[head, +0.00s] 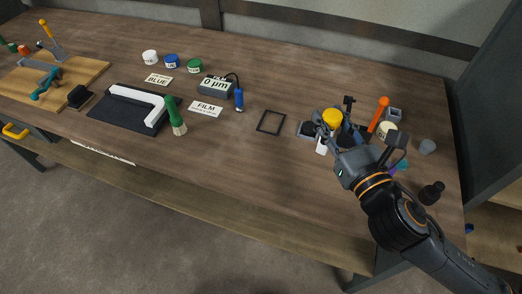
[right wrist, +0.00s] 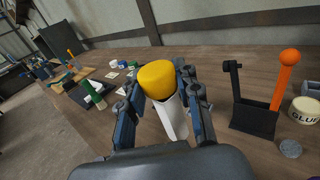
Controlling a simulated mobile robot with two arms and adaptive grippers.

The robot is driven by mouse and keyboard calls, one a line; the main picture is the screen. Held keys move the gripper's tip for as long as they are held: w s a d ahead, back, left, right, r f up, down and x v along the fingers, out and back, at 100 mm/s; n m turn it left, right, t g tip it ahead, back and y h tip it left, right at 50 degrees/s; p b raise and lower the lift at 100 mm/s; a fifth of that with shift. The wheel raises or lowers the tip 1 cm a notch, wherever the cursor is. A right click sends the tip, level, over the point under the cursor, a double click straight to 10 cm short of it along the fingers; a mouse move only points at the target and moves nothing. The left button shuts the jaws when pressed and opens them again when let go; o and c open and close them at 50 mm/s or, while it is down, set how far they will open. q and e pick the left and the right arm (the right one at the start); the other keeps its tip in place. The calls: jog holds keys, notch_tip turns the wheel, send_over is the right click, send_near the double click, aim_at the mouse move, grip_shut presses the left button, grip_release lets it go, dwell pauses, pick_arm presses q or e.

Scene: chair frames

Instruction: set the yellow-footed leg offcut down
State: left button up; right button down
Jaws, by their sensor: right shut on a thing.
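The leg offcut is a short white bar with a rounded yellow foot, and it shows in the head view (head: 332,116) near the right end of the bench. My right gripper (head: 333,130) is shut on it. In the right wrist view the offcut (right wrist: 172,115) stands between the two fingers of the gripper (right wrist: 168,100), yellow foot up and slightly tilted. Its lower end is close to the bench top, but I cannot tell whether it touches. My left gripper is not in view.
A black square outline (head: 271,122) lies left of the gripper. A black stand (right wrist: 252,118), an orange-handled tool (head: 378,114) and a glue pot (head: 387,130) stand close on its right. A green brush (head: 174,117) and a white L-shaped frame (head: 150,101) on a dark mat are farther left.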

jog(key=shift+w+a+r+n+g+y, duration=0.15)
jog(key=shift+a+n+y, duration=0.15)
jog(key=shift+a+y, duration=0.15)
jog(key=shift+w+a+r+n+g+y, duration=0.15)
jog(key=shift+a+n+y, duration=0.15)
jog(key=shift+a+y, duration=0.15)
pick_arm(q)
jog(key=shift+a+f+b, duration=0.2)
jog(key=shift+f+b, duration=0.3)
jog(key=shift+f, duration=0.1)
pick_arm(e)
jog(key=shift+n+g+y, duration=0.5)
jog(key=shift+y, duration=0.3)
jog(key=shift+w+a+f, duration=1.25)
jog(key=shift+a+f, duration=0.6)
jog(key=shift+f, duration=0.25)
jog(key=shift+w+a+f, duration=1.25)
jog(key=shift+a+f, duration=0.6)
jog(key=shift+f, duration=0.2)
jog(key=shift+w+a+f, duration=1.25)
jog(key=shift+a+f, duration=0.6)
jog(key=shift+f, duration=0.25)
